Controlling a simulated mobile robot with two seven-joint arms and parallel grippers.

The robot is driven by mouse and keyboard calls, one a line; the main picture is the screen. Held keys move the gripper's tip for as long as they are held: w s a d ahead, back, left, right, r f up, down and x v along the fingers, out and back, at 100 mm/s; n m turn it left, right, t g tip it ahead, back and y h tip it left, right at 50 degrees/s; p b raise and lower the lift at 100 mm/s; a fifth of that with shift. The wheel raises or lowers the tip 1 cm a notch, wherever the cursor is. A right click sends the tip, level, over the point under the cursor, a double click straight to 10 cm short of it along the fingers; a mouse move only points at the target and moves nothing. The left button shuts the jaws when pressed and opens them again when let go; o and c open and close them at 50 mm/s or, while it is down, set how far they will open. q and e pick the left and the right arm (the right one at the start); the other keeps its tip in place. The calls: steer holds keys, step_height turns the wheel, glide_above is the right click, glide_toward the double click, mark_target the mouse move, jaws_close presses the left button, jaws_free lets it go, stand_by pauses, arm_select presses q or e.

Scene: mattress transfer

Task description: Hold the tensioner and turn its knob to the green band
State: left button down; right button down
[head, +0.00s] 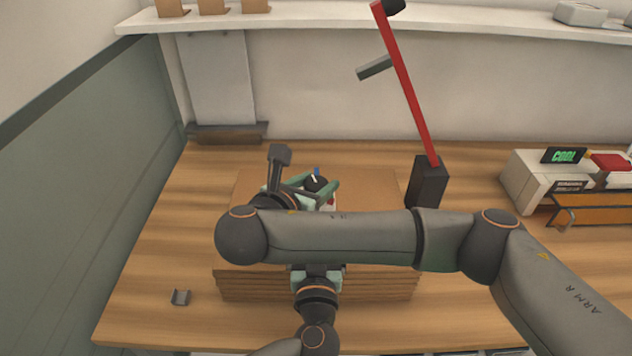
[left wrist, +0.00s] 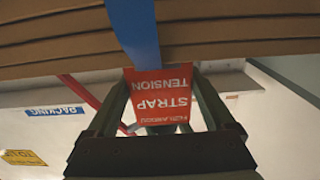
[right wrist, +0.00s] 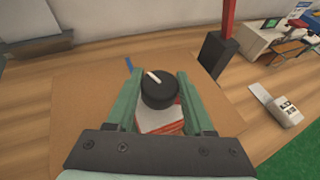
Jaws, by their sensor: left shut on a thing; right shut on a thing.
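The tensioner is a red block lettered STRAP TENSION (left wrist: 160,100); in the right wrist view its red and white body (right wrist: 160,122) shows below the knob. My left gripper (head: 318,274) is shut on the tensioner from the front, one finger on each side. The knob (right wrist: 158,94) is a black round cap with a white pointer line, pointing to the upper left in the right wrist view. My right gripper (head: 320,190) is shut on the knob from above, its green fingers on either side. The green band cannot be made out; the knob and fingers cover part of the face.
A brown cardboard stack (head: 370,287) lies on the wooden table (head: 150,265), with a blue strap (left wrist: 135,30) on it. A red post on a black base (head: 428,182) stands behind right. My right forearm crosses above the stack.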

steer(key=shift+c, duration=1.4)
jaws_free()
steer(key=shift+r, duration=0.1)
steer(key=shift+s+a+r, duration=0.25)
steer(key=shift+s+a, duration=0.05)
steer(key=shift+a, duration=0.05)
steer(key=shift+s, duration=0.1)
steer(key=s+a, duration=0.4)
steer(key=s, duration=0.7)
steer(key=shift+a, duration=0.4)
steer(key=shift+f, duration=0.1)
